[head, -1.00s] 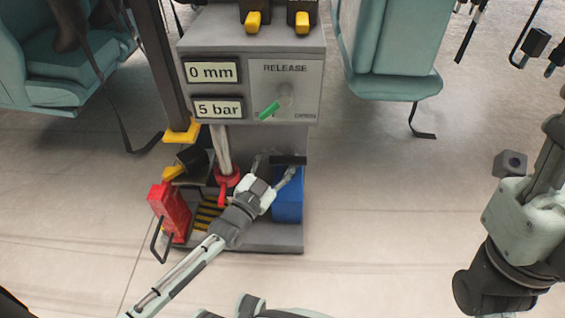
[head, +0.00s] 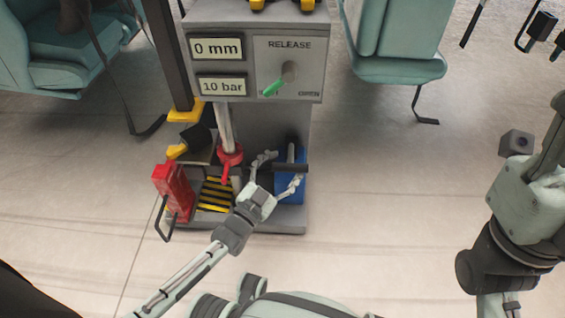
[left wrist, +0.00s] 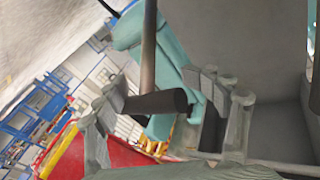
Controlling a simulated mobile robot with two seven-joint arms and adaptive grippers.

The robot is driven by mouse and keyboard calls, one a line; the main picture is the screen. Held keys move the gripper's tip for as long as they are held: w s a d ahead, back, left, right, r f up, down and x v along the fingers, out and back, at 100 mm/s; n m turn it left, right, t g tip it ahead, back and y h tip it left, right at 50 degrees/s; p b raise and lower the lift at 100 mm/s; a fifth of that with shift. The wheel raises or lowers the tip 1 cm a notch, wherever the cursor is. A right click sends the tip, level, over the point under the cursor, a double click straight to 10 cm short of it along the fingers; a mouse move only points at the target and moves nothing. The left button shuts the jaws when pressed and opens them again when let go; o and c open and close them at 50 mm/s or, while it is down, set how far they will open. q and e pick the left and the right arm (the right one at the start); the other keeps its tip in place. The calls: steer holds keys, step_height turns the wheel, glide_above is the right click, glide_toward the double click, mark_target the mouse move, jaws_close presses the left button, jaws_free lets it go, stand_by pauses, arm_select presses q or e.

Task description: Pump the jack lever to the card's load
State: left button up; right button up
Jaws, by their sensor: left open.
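The jack stand's grey panel (head: 252,17) faces me in the head view. Its upper display (head: 216,46) reads 0 mm and its lower display (head: 221,86) reads 10 bar. The green release handle (head: 274,87) points down-left, away from the OPEN mark. The black lever grip (head: 293,168) sticks out low in front of the stand. My left gripper (head: 279,173) is open with its fingers about this grip. In the left wrist view, the grip (left wrist: 155,103) lies between the spread fingers (left wrist: 165,112); contact is unclear. I cannot make out a load card.
A silver ram (head: 225,125) with a red collar (head: 230,154) stands left of the lever. A red box (head: 172,190) and a blue box (head: 291,195) flank the striped base (head: 215,195). Teal seats (head: 395,50) stand behind. My right arm is at right; floor is clear between.

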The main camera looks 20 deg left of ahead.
arm_select(q)
step_height(320, 180, up, 10)
stand_by(0.6)
